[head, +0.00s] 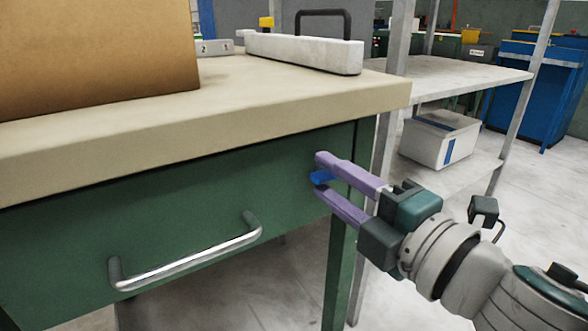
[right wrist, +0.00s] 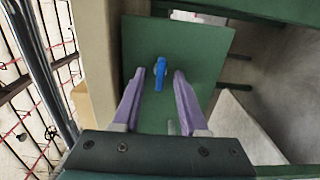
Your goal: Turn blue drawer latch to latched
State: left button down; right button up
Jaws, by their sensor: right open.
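The blue drawer latch (head: 321,177) is on the right end of the green drawer front (head: 190,215), under the tabletop. In the right wrist view the latch (right wrist: 159,73) shows as a small blue knob with a lever on the green panel. My right gripper (head: 318,178) is open, its two purple fingers pointing at the drawer front, one above and one below the latch in the head view. In the right wrist view the fingers (right wrist: 164,75) stand on either side of the lever. I cannot tell whether they touch it. My left gripper is not in view.
A silver bar handle (head: 187,258) sticks out from the drawer front, left of the latch. The beige tabletop (head: 200,122) overhangs above. A brown board (head: 95,55) and a white block (head: 303,53) stand on it. A metal shelf with a white bin (head: 438,140) is at the right.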

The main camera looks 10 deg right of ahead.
jog(key=v, duration=0.9)
jog(key=shift+s+d+p, duration=0.15)
jog(key=shift+s+p, duration=0.2)
jog(key=shift+p, duration=0.05)
jog(key=s+d+r+m+g+h+p, duration=0.1)
jog(key=d+r+m+g+h+p, duration=0.1)
jog(key=d+r+m+h+p, duration=0.4)
jog(key=d+r+m+g+h+p, duration=0.1)
jog(key=d+r+m+h+p, duration=0.1)
jog(key=r+m+p, duration=0.8)
jog(key=s+a+r+m+g+y+p, duration=0.1)
jog(key=s+a+r+m+g+p, duration=0.15)
jog(key=s+r+g+p, duration=0.5)
jog(key=s+a+r+m+g+y+p, duration=0.1)
jog(key=s+a+r+m+g+p, duration=0.15)
jog(key=s+r+p, duration=0.8)
notch_tip(320, 180, up, 30)
jog(key=w+p, duration=0.2)
jog(key=p, duration=3.6)
jog(key=shift+w+a+r+n+p, duration=0.25)
jog(key=shift+a+n+p, duration=0.1)
jog(key=shift+n, duration=0.05)
